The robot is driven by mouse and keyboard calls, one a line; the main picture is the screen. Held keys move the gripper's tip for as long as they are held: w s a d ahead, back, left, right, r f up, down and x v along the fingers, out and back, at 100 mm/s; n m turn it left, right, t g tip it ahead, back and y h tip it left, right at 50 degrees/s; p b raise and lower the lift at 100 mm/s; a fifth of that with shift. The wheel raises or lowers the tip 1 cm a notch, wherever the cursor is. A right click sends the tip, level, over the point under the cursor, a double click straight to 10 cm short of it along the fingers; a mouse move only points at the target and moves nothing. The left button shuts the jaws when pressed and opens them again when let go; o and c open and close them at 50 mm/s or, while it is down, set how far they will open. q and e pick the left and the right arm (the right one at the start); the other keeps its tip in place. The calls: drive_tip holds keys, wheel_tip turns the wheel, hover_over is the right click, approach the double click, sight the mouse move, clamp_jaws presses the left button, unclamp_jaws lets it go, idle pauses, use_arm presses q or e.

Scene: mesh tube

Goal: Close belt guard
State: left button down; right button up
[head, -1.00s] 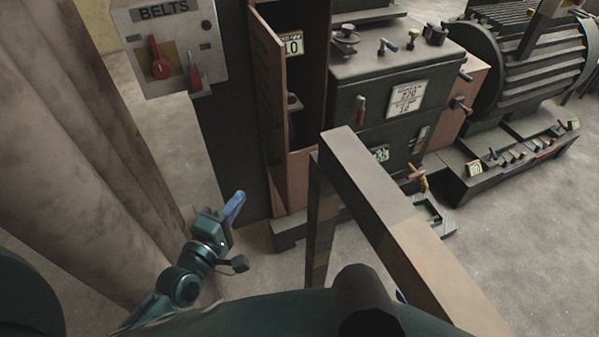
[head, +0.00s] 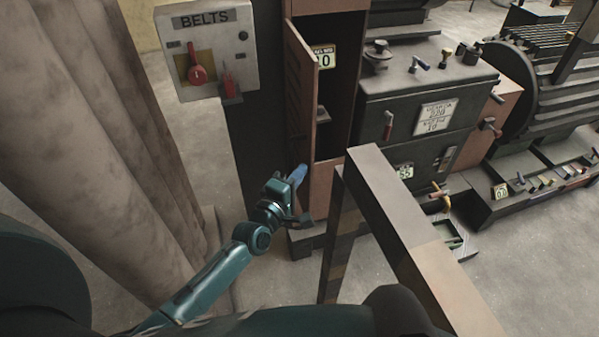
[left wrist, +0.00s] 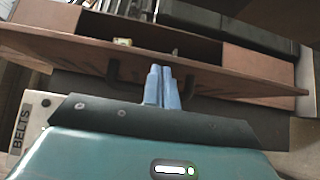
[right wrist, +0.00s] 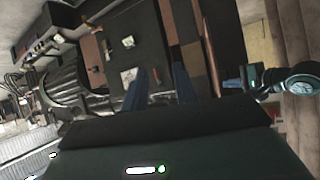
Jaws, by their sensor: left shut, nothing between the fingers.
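The belt guard looks to be the tall red-brown door (head: 300,100), which stands ajar on its dark cabinet; the opening to its right shows a dark interior. In the left wrist view the guard (left wrist: 230,83) stretches across the picture with two dark handle-like brackets. My left gripper (head: 298,173) is at the guard's lower end in the head view, blue fingers together and empty. In the left wrist view its fingertips (left wrist: 160,70) overlap the guard's face; I cannot tell whether they touch. My right gripper (right wrist: 158,75) shows only in its wrist view, with fingers apart and empty.
A grey BELTS switch box (head: 207,50) with red levers hangs left of the guard. A brown beam frame (head: 385,205) stands in front, right of my left gripper. Machinery (head: 425,100) fills the right.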

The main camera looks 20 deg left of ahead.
use_arm(q)
drive_tip(key=shift+d, duration=0.1)
drive_tip(key=w+d+b, duration=0.1)
drive_tip(key=w+d, duration=0.2)
drive_tip(key=d, duration=0.2)
drive_tip(key=shift+w+d, duration=0.25)
drive_tip(key=shift+d, duration=0.05)
idle(0.3)
